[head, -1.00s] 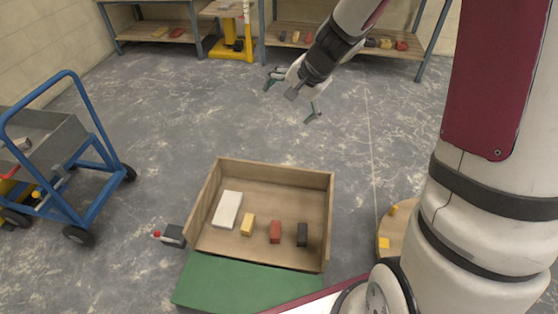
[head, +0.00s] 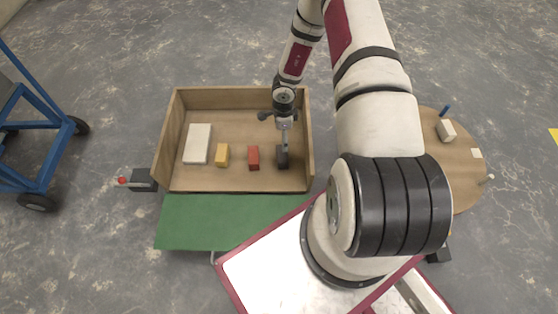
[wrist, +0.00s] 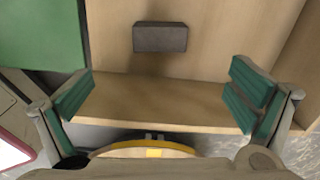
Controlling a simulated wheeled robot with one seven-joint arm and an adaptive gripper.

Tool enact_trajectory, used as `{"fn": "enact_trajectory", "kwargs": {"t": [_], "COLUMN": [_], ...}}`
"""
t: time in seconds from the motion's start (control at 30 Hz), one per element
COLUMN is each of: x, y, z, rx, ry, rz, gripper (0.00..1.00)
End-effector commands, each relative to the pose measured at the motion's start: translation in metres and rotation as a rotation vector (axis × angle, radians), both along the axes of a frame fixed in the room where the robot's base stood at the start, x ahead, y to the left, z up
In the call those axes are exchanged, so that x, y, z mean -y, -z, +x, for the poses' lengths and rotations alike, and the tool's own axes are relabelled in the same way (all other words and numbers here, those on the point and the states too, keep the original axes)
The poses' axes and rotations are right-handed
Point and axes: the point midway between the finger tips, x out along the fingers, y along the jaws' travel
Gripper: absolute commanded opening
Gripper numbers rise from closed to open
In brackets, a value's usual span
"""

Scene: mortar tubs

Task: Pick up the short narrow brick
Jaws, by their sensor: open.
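Several bricks lie in a row in a wooden tray (head: 240,92). The white brick (head: 198,143) is the largest. The yellow brick (head: 222,155), red brick (head: 253,158) and dark grey brick (head: 282,158) are all small, and I cannot tell for sure which is the short narrow one. My gripper (head: 284,127) is above the tray's right part, over the dark brick and partly covering it. In the wrist view, my gripper (wrist: 163,92) is wide open and empty. The dark brick (wrist: 160,38) lies ahead of the fingers, apart from them.
The tray has raised walls, with its right wall (head: 309,140) close to my gripper. A green panel (head: 230,222) adjoins its front. A round wooden table (head: 455,180) with small items stands at the right. A blue trolley (head: 45,150) stands at the left.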

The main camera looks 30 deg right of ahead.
Motion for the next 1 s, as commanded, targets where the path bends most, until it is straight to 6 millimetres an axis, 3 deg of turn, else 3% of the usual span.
{"fn": "enact_trajectory", "kwargs": {"t": [0.5, 0.83, 1.0], "x": [-0.001, 0.0, 0.003], "y": [0.083, 0.101, 0.12], "z": [-0.006, -0.004, -0.001], "rx": [-0.018, -0.016, -0.016], "ry": [0.018, 0.019, 0.02], "rz": [0.002, 0.003, 0.002], "gripper": [1.0, 1.0, 1.0]}}
